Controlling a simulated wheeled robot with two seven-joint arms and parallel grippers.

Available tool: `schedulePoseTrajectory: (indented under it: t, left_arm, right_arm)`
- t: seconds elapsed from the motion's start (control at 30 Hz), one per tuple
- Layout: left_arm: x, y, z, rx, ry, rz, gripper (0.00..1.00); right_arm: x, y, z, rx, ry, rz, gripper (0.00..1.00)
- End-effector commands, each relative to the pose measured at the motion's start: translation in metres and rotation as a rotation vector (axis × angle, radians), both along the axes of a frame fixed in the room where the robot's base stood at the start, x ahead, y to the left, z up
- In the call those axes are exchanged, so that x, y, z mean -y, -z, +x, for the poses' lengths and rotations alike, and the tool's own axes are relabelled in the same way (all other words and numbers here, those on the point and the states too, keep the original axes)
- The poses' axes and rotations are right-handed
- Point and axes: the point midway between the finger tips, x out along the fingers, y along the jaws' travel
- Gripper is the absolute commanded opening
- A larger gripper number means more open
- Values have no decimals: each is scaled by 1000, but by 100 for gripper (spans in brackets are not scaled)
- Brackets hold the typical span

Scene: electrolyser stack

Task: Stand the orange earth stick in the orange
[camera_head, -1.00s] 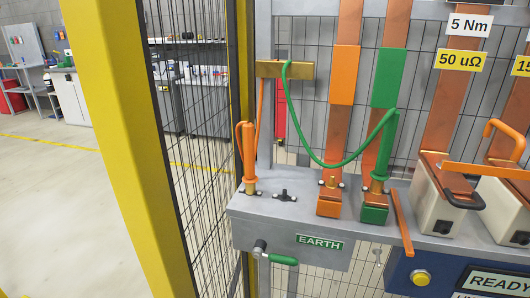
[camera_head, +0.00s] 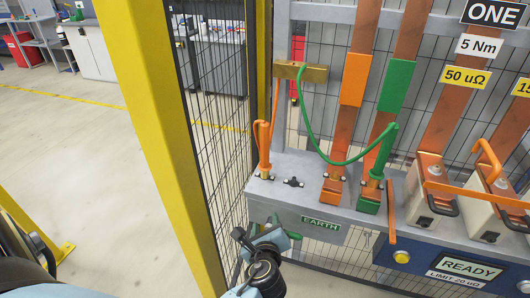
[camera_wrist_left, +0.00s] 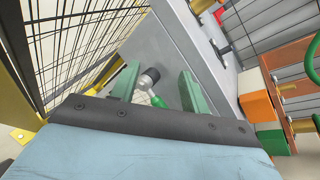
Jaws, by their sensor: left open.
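The orange earth stick (camera_head: 264,147) stands upright at the left end of the grey shelf, its orange cable running up to a brass bar (camera_head: 301,73). The orange block (camera_head: 331,191) with a brass stud stands to its right, at the foot of an orange-banded copper bar. A green stick (camera_head: 381,152) stands on the green block (camera_head: 369,199). My left gripper (camera_head: 283,230) is low in front of the shelf, below the orange stick. In the wrist view its green fingers (camera_wrist_left: 158,74) are apart; a black-and-silver knob and green handle (camera_wrist_left: 157,101) show between them. My right gripper is out of view.
A black T-shaped fitting (camera_head: 292,182) sits on the shelf between the orange stick and orange block. The EARTH label (camera_head: 320,223) is on the shelf front. A yellow post (camera_head: 157,130) and mesh fence stand left. White-sided units (camera_head: 430,190) and a READY panel (camera_head: 467,264) are right.

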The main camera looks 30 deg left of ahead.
Motion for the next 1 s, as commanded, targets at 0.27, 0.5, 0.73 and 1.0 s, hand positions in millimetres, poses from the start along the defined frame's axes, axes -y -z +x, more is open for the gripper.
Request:
schedulePoseTrajectory:
  t: [0.27, 0.5, 0.73, 1.0]
  left_arm:
    - [-2, -134, 27, -12, 42, 588, 46]
    - [-19, -148, 51, -22, 38, 665, 46]
    - [-43, -146, 84, -21, 40, 661, 46]
    - [-57, -146, 100, -22, 41, 658, 46]
  right_arm:
    - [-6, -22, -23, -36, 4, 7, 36]
    - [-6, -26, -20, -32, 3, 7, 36]
    - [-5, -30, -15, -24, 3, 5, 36]
    - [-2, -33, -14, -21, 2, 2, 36]
